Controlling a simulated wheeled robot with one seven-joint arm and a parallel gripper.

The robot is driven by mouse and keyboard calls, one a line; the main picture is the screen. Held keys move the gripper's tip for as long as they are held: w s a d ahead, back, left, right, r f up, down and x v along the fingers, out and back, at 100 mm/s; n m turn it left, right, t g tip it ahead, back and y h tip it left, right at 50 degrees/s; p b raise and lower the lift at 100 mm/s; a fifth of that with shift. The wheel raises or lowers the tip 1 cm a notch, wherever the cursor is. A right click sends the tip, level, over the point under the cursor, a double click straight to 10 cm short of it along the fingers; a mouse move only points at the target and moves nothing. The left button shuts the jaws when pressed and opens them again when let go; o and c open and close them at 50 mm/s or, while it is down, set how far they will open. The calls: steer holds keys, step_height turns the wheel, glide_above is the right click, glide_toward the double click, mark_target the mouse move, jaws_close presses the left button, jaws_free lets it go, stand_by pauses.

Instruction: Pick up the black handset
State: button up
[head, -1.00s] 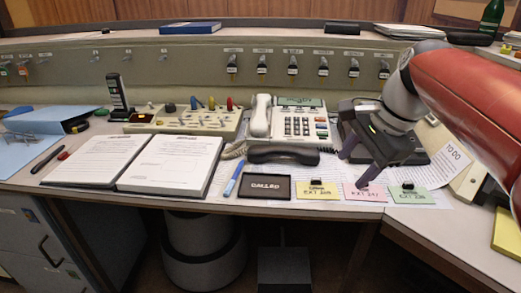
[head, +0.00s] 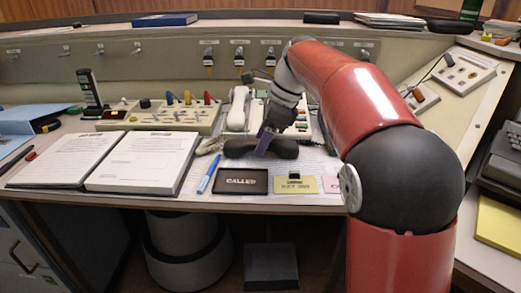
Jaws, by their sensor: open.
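The black handset (head: 238,149) lies flat on the desk in front of the desk phone, seen in the head view. My gripper (head: 263,148) is over the middle of the handset, with its fingers pointing down. The near finger covers part of the handset, and the other finger is hard to make out. The jaws are open. I cannot tell whether the fingers touch the handset or stand just above it. A white handset (head: 238,108) rests upright at the left side of the phone, which my arm largely hides.
A black "CALLED" tray (head: 241,181), a yellow card (head: 295,185) and a blue pen (head: 208,177) lie in front of the handset. An open binder (head: 140,160) is at left. A switch panel (head: 165,117) stands behind.

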steer(key=shift+a+f, duration=0.2)
steer(key=shift+f, duration=0.25)
jaws_close()
steer(key=shift+r, duration=0.15)
